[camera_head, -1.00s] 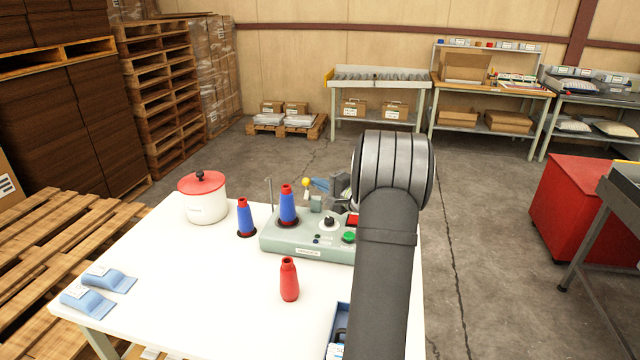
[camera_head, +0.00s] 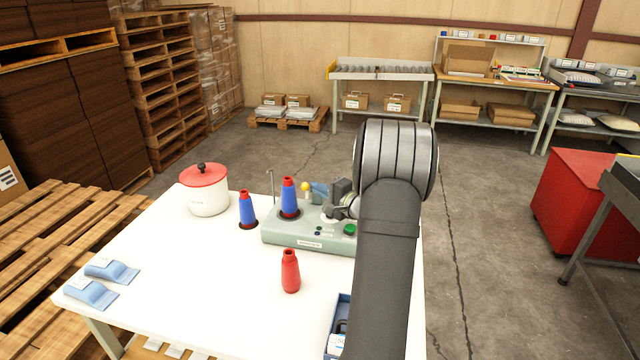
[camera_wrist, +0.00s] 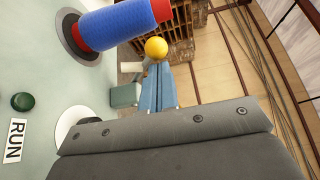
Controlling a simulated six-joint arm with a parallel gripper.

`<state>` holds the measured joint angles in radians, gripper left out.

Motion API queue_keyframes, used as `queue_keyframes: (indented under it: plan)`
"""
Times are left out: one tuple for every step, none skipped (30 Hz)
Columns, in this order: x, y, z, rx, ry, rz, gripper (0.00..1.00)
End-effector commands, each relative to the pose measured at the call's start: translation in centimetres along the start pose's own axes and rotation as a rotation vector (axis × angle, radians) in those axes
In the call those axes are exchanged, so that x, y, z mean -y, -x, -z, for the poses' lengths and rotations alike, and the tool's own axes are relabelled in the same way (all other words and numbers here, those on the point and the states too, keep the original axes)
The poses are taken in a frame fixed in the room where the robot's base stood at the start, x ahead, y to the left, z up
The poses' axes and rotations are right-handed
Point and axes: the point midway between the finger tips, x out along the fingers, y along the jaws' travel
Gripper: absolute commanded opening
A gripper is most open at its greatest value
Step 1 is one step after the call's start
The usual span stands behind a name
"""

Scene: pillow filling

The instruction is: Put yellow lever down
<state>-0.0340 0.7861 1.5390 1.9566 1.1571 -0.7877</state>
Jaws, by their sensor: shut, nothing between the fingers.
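The yellow lever's round knob (camera_head: 306,187) is at the back of the grey-green machine (camera_head: 290,238), just behind the blue thread cone. In the wrist view the yellow knob (camera_wrist: 156,48) is just beyond my fingertips, with a pale stem and a grey-green block beside it. My gripper (camera_head: 319,188) has blue fingers, shut and empty, just right of the knob. The shut fingers also show in the wrist view (camera_wrist: 158,88). I cannot tell whether they touch the knob. The lever's lower part is mostly hidden in the head view.
A blue cone (camera_head: 289,198) with a red top stands on the machine, close left of my gripper. Another blue cone (camera_head: 247,210), a red bottle-shaped cone (camera_head: 290,271) and a white pot (camera_head: 208,200) stand on the table. The table's front middle is clear.

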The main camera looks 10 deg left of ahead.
Motion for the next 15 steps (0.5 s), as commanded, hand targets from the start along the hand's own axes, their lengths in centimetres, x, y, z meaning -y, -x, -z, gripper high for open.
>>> queue_keyframes:
  plan:
    - [-0.21,0.05,-0.18,0.001,0.0,0.0,0.0]
    - [-0.32,0.09,-0.25,0.001,0.0,0.0,0.0]
    - [-0.45,0.14,-0.33,0.001,0.0,0.0,0.0]
    - [-0.54,0.18,-0.4,0.001,-0.001,0.0,0.0]
    - [-0.63,0.21,-0.45,0.001,-0.001,0.0,0.0]
    - [-0.73,0.24,-0.52,0.001,-0.001,0.0,0.0]
    - [-0.79,0.27,-0.55,0.001,-0.001,0.0,0.0]
    - [-0.85,0.28,-0.59,0.002,-0.001,0.0,0.0]
    - [-0.91,0.3,-0.63,0.002,-0.001,0.0,0.0]
    - [-0.95,0.32,-0.65,0.002,0.0,0.0,0.0]
    - [-0.98,0.33,-0.66,0.002,0.0,0.0,0.0]
    - [-1.02,0.34,-0.68,0.002,0.0,0.0,0.0]
    - [-1.04,0.34,-0.69,0.002,0.0,0.0,0.0]
    - [-1.05,0.35,-0.7,0.002,0.0,0.0,0.0]
    - [-1.06,0.35,-0.7,0.002,0.001,0.0,0.0]
